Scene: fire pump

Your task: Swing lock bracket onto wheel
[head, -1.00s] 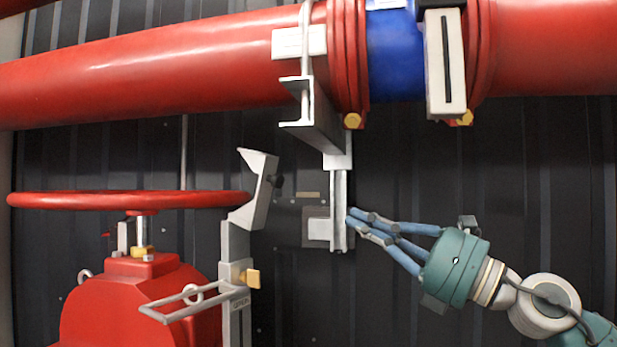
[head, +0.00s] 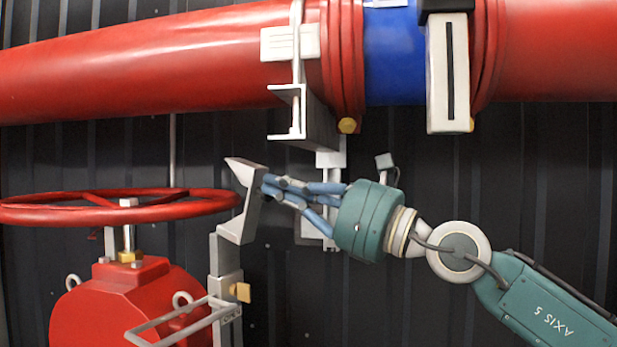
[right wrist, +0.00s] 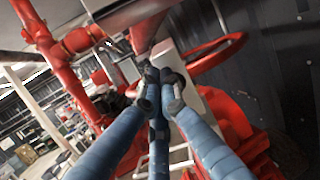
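The red handwheel (head: 120,208) lies level on the red valve body (head: 130,300) at the left of the head view; it also shows in the right wrist view (right wrist: 217,58). The grey lock bracket (head: 242,203) leans beside the wheel's right rim, its pointed upper end tilted toward the wheel. Its lower part joins a grey post (head: 226,262). My right gripper (head: 270,189) is at the bracket's right side, over its dark knob. Its blue fingers come together at the tips, and nothing is clearly held. Whether they touch the bracket is unclear. My left gripper is out of view.
A large red pipe (head: 150,65) with a blue section (head: 393,55) crosses above. A grey channel bracket (head: 290,112) hangs below it, close above my gripper. A dark ribbed wall stands behind.

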